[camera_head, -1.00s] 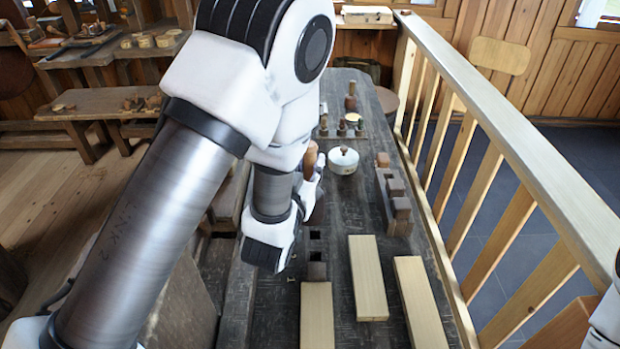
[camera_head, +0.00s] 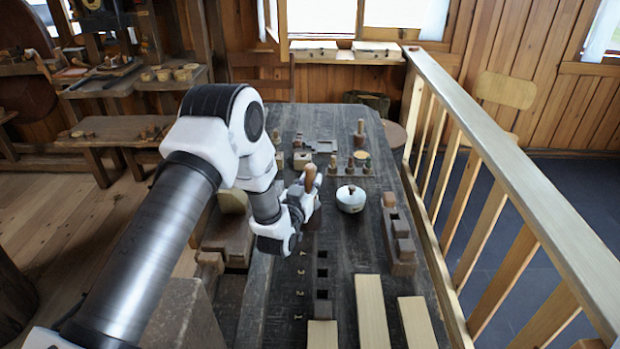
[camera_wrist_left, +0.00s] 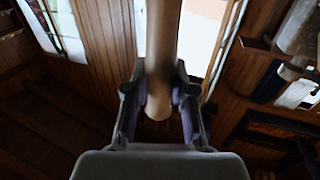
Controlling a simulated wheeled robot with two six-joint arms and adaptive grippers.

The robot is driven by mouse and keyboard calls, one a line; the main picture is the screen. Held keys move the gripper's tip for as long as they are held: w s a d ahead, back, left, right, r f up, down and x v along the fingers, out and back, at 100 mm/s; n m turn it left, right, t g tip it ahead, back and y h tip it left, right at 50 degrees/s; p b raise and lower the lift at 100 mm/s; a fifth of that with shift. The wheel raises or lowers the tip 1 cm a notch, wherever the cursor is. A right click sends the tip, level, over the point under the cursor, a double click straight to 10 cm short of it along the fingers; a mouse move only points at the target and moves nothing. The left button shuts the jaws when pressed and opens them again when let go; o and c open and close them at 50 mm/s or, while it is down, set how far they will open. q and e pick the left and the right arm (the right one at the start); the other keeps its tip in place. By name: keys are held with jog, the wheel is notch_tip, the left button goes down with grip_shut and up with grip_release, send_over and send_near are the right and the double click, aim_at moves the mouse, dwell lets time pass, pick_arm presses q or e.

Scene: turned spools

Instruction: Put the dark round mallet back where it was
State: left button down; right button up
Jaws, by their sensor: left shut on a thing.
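My left gripper (camera_head: 308,192) is above the dark bench, left of a white round pot, and shut on a brown wooden handle (camera_head: 311,173). The handle stands nearly upright, its top above the fingers. In the left wrist view the two fingers (camera_wrist_left: 158,92) close on either side of the smooth round handle (camera_wrist_left: 161,40). I take it for the mallet's handle; a dark round head cannot be made out clearly. My right gripper is not in view.
The bench (camera_head: 285,300) has a row of square dark holes (camera_head: 322,272) below the gripper. The white pot (camera_head: 350,199) is close on the right. A block rack (camera_head: 398,235), a tool stand (camera_head: 348,170) and pale boards (camera_head: 371,312) surround it. A railing (camera_head: 500,165) bounds the right.

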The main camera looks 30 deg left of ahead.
pick_arm(q)
jog(key=shift+s+f+b, duration=0.1)
jog(key=shift+f+b, duration=0.1)
jog(key=shift+b, duration=0.1)
jog(key=c, duration=1)
grip_release()
jog(key=shift+r, duration=0.2)
jog(key=s, duration=0.4)
jog(key=s+d+b, duration=0.1)
jog(key=s, duration=0.3)
jog(key=s+b, duration=0.1)
jog(key=s, duration=0.2)
jog(key=shift+s+d, duration=0.4)
